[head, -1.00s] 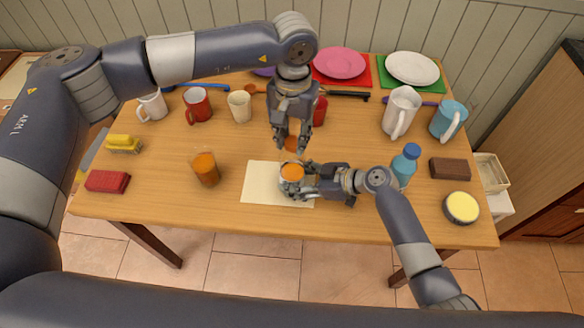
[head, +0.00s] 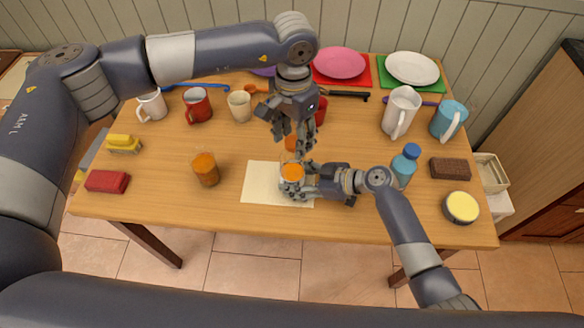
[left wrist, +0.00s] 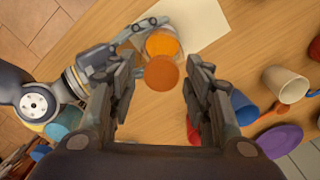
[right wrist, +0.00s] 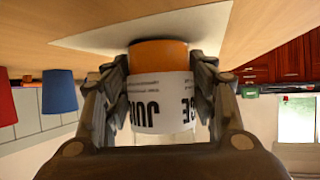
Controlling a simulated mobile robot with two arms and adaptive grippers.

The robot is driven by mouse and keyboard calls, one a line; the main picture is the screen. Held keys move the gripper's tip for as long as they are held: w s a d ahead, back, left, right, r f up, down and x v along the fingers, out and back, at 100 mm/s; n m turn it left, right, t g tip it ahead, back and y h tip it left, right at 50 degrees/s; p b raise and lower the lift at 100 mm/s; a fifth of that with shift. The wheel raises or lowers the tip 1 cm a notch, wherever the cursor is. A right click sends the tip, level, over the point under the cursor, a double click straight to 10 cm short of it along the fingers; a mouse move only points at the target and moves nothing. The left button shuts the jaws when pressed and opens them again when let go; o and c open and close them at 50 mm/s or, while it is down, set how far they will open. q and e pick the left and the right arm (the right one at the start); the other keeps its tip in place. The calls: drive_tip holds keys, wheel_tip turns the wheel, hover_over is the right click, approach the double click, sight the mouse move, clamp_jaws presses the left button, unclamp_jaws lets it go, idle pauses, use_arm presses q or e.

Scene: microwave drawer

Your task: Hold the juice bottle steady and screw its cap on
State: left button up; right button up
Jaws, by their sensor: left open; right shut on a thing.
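The juice bottle (head: 292,172) stands on a pale sheet, with orange showing at its top. My right gripper (head: 300,182) is shut around it from the right. In the right wrist view the bottle's white lettered label (right wrist: 160,105) is between the fingers. An orange disc, seemingly the cap (left wrist: 161,73), shows just beside the bottle in the left wrist view; its height above the table is unclear. My left gripper (left wrist: 160,95) is open above it, one finger on each side, not visibly touching it. In the head view, its fingers partly hide the cap (head: 291,142).
An orange-filled glass (head: 205,168) stands to the left. A blue-capped bottle (head: 405,166) stands close to my right arm. The pale sheet (head: 258,182) is bare left of the bottle.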

use_arm(q)
drive_tip(key=shift+r, duration=2.5)
use_arm(e)
drive_tip(key=o, duration=1.6)
drive_tip(key=shift+d, duration=0.1)
drive_tip(key=v, duration=1.1)
drive_tip(key=shift+s+d+r, duration=0.15)
drive_tip(key=shift+d, duration=0.2)
